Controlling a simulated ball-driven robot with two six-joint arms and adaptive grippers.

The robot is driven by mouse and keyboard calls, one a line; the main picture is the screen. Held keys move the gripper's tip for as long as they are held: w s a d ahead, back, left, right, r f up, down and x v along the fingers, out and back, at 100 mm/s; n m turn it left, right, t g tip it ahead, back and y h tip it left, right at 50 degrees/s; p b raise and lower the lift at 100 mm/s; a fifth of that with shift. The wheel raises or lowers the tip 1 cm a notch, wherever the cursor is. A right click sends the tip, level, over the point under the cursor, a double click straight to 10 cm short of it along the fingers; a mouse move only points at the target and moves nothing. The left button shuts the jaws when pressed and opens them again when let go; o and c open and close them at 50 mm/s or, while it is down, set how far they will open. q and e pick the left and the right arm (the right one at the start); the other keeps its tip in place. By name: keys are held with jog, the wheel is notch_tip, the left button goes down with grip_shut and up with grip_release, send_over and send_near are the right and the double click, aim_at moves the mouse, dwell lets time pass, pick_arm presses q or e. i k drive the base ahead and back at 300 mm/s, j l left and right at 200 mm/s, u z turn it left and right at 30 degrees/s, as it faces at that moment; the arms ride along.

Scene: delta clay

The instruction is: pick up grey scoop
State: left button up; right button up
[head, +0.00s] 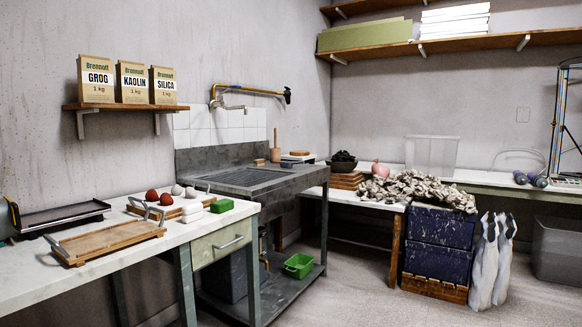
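I cannot make out a grey scoop for certain in the head view. Small grey-blue rounded objects (530,179) lie on the far right bench, too small to identify. A dark bowl (343,164) with dark contents stands on stacked wooden boards at the back. Neither of my grippers is in view.
A white-topped counter (120,262) at left bears a wooden tray (108,243), a dark tray (62,217), balls and a green block (222,206). Open floor shows front right.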

aim_at(283, 164)
jog(key=i+z, duration=0.25)
jog(key=z, duration=0.2)
jog(key=i, duration=1.1)
jog(key=i+z, duration=0.15)
jog(key=i, duration=0.95)
jog(key=i+z, duration=0.1)
jog(key=i, duration=1.05)
jog(key=i+u, duration=0.5)
jog(key=u, duration=0.2)
jog(key=i+u, duration=0.35)
jog(key=k, duration=0.1)
